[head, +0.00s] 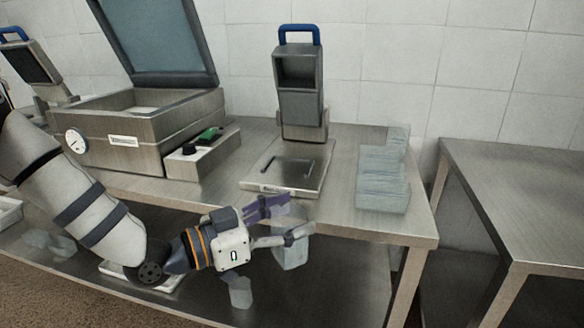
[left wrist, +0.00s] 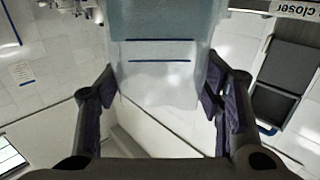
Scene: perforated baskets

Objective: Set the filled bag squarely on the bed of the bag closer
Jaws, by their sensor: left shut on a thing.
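The bag closer (head: 300,85) is a grey upright machine with a blue handle, standing at the back of the steel table. Its flat bed (head: 262,176) with a dark plate lies in front of it and looks empty. My left gripper (head: 290,219) is shut on a translucent bag (head: 290,255), in front of and below the table's front edge. In the left wrist view the bag (left wrist: 165,80) sits between both fingers and shows two dark blue lines. The bag closer also shows there at the right (left wrist: 285,85). The bag's contents are unclear. My right gripper is out of view.
A stack of clear pieces (head: 383,190) stands right of the bed. A large open-lidded machine (head: 150,135) and a control box (head: 203,157) stand left of it. A second steel table (head: 520,180) is at the right. A clear object (head: 240,293) lies below on the lower shelf.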

